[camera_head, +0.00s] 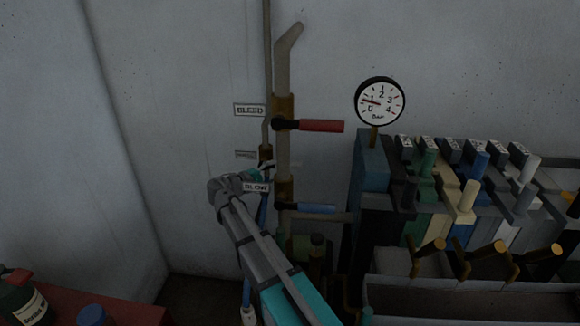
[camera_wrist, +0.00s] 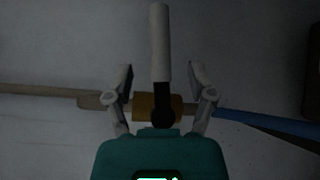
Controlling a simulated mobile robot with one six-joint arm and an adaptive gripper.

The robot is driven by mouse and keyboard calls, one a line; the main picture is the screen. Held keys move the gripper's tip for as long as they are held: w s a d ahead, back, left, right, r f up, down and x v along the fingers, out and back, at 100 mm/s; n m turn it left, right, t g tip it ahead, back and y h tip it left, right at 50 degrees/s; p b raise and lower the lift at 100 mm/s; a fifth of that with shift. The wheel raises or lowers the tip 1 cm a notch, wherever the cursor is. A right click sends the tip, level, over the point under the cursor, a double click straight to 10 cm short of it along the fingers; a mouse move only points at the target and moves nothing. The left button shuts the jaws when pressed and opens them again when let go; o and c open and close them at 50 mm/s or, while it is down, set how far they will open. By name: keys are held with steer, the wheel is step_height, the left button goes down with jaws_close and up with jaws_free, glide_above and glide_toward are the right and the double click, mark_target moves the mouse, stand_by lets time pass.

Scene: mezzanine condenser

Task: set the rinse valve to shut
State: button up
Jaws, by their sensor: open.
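The small brass valve (camera_head: 265,152) sits on a thin vertical pipe beside a small label (camera_head: 245,155) too blurred to read for certain. My gripper (camera_head: 265,168) is at this valve and hides its lever in the head view. In the wrist view, the brass valve body (camera_wrist: 143,106) is on a pipe running across the picture. Its pale grey lever (camera_wrist: 160,45) has a black base and points up, square across the pipe. My gripper (camera_wrist: 160,78) is open, with one finger on each side of the lever and gaps between.
The BLEED valve's red lever (camera_head: 320,126) and the BLOW valve's blue lever (camera_head: 308,208) stick out rightward from the thicker pipe close by. A pressure gauge (camera_head: 380,101) and a manifold bank (camera_head: 465,200) are to the right. A blue hose (camera_wrist: 265,123) leaves the brass valve.

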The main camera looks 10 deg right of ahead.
mark_target(292, 165)
steer(key=shift+x, duration=3.9)
jaws_close()
